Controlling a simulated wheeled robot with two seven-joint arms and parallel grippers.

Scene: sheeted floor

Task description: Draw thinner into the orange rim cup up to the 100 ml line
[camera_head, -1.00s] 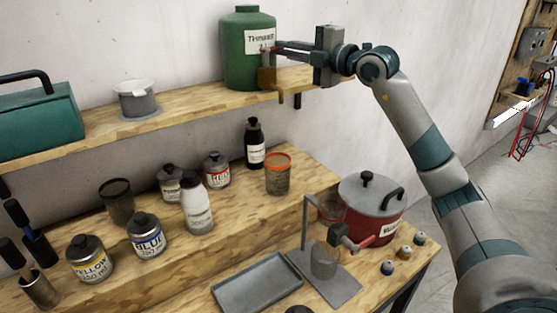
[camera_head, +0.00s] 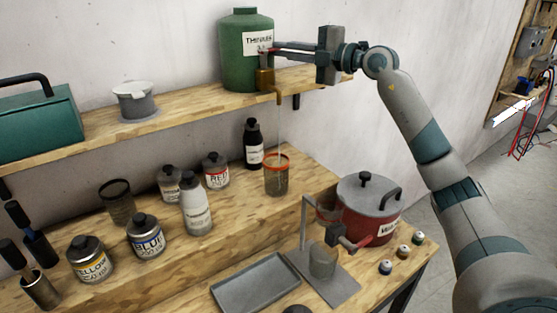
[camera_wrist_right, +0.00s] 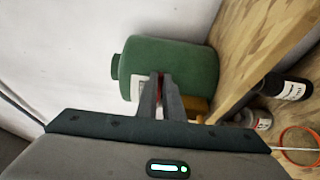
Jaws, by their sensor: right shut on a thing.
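The green thinner drum (camera_head: 247,75) stands on the upper shelf, with a brown tap (camera_head: 266,80) whose spout hangs over the shelf edge. My right gripper (camera_head: 272,49) is shut on the red tap lever at the drum's front; its fingers also show in the right wrist view (camera_wrist_right: 160,88), largely hiding the lever. A thin stream of liquid (camera_head: 280,128) falls from the spout into the orange rim cup (camera_head: 276,183) on the raised bench step below. The cup stands upright; its level and markings are too small to read. My left gripper is out of view.
A dark bottle (camera_head: 254,146) stands behind the cup, and several paint bottles stand to its left. A red pot (camera_head: 371,215), a grey stand (camera_head: 322,265) and a tray (camera_head: 256,284) are on the lower bench. A teal toolbox (camera_head: 38,122) is on the shelf.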

